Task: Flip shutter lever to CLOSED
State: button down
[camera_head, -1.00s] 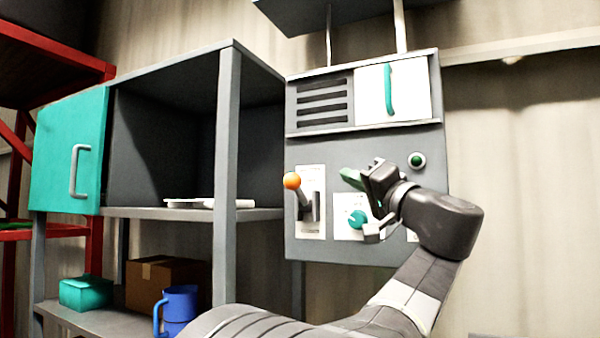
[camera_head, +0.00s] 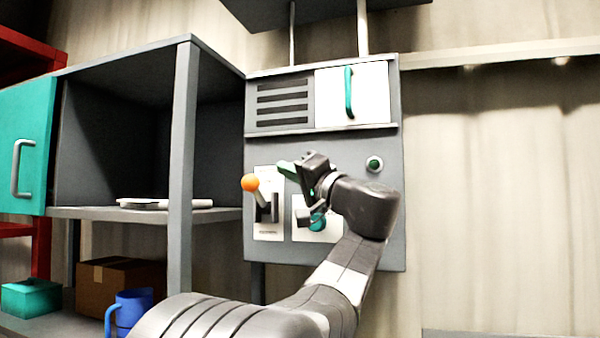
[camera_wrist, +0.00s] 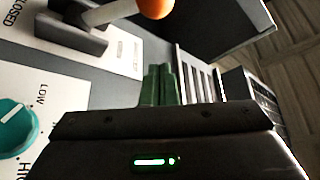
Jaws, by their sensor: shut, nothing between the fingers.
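The shutter lever (camera_head: 250,184) has an orange ball knob on a pale rod, on a white plate (camera_head: 268,232) at the left of the grey control panel. Its knob tilts up and left in the head view. In the wrist view the lever's rod and knob (camera_wrist: 156,6) show at the top, with the word CLOSED on the plate at the upper left. My gripper (camera_head: 284,166) is just right of the lever, apart from it. Its green fingers (camera_wrist: 160,86) are together and empty.
A teal dial (camera_head: 318,222) marked LOW sits right of the lever, partly behind my gripper. A green button (camera_head: 374,164) and a white door with a teal handle (camera_head: 349,92) are on the panel. An open grey cabinet (camera_head: 180,150) stands close at left.

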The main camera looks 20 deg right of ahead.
aim_at(258, 194)
jog(key=a, duration=0.1)
jog(key=w+a+f, duration=0.1)
jog(key=a, duration=0.2)
jog(key=shift+w+a+f, duration=0.1)
jog(key=shift+w+f, duration=0.05)
jog(key=shift+f, duration=0.05)
jog(key=shift+f, duration=0.1)
dwell(0.5)
jog(key=shift+a+f+n+y+b, duration=0.1)
jog(key=shift+n+y+b, duration=0.2)
jog(key=shift+n+y, duration=0.35)
